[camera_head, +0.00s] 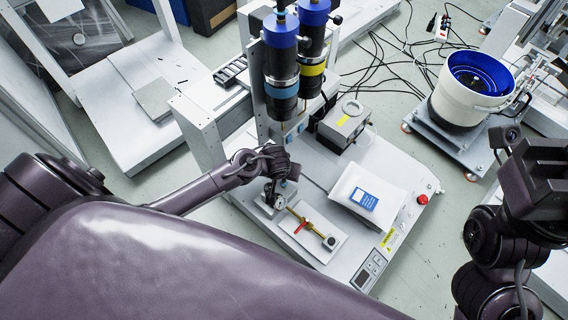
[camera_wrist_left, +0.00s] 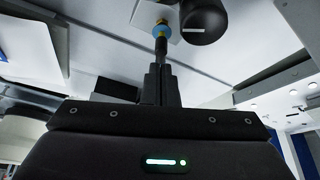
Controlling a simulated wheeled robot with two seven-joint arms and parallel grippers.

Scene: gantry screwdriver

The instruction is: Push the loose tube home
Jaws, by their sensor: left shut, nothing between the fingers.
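My left gripper (camera_head: 272,190) is shut and empty above a small grey block on the gantry machine's base. In the left wrist view its two closed fingers (camera_wrist_left: 159,85) point at a short dark tube (camera_wrist_left: 160,46). The tube lines up with a fitting (camera_wrist_left: 162,28) that has a blue collar and a brass-coloured part. The fingertips are at or very close to the tube's near end; I cannot tell whether they touch. How deep the tube sits in the fitting is unclear. My right gripper (camera_head: 545,185) is at the right edge, its fingers not clearly shown.
Two blue-topped screwdriver spindles (camera_head: 281,60) stand just behind my left gripper. A white plate (camera_head: 318,250) with a brass bar and red lever lies in front. A blue-lined bowl feeder (camera_head: 440,100) stands farther right.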

